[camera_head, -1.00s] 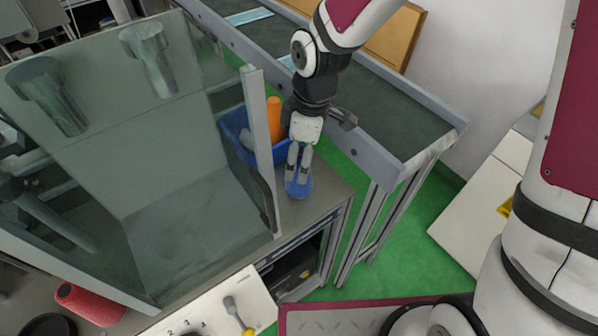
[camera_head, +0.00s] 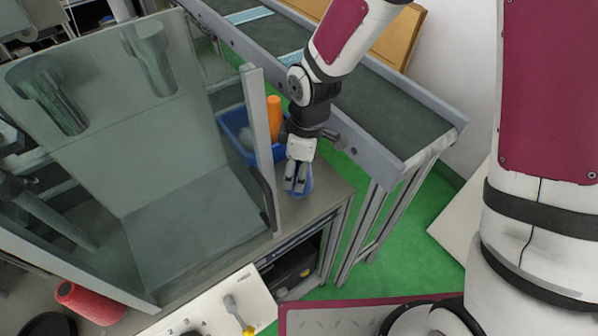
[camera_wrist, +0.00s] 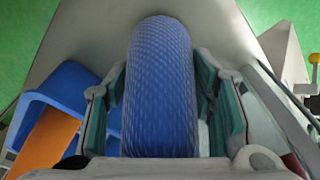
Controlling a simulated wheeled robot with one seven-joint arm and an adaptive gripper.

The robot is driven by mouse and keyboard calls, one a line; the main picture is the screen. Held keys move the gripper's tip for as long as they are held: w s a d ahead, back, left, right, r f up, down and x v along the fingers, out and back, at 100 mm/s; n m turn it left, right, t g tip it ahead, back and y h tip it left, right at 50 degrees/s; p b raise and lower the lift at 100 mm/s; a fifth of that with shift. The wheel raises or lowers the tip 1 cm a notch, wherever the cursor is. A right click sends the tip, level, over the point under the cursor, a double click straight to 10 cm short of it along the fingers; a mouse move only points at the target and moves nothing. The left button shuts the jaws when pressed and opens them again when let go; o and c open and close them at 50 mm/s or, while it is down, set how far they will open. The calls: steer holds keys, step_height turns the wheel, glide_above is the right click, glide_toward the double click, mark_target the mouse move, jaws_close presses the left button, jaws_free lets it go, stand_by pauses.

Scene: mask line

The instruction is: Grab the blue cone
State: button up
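The blue cone (camera_wrist: 160,90) has a textured surface and stands on the grey counter at its right end. It fills the middle of the wrist view. In the head view it shows as a small blue shape (camera_head: 307,182), partly hidden by my gripper. My gripper (camera_head: 295,186) points down at the cone from above. In the wrist view my gripper (camera_wrist: 160,75) has one finger on each side of the cone, very close to its sides. Narrow gaps seem to show near the fingertips, so the fingers look open around it.
A blue bin (camera_head: 236,124) with an orange cone (camera_head: 274,118) and a greyish piece stands just behind my gripper. A clear panel machine (camera_head: 190,215) is close on the left. A conveyor (camera_head: 375,110) runs behind on the right. The counter edge is near the cone.

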steer(key=c, duration=0.3)
steer(key=shift+r, duration=0.1)
steer(key=shift+w+r, duration=0.1)
steer(key=shift+r, duration=0.5)
steer(key=s+d+r+p, duration=0.1)
steer(key=s+r+p, duration=0.1)
steer(key=s, duration=0.6)
steer(key=s+d+r+p, duration=0.1)
steer(key=s+d+p, duration=0.1)
steer(key=s+p, duration=0.2)
steer(key=s, duration=0.3)
steer(key=shift+s+d+r, duration=0.25)
steer(key=shift+s+r, duration=0.1)
steer(key=shift+r, duration=0.05)
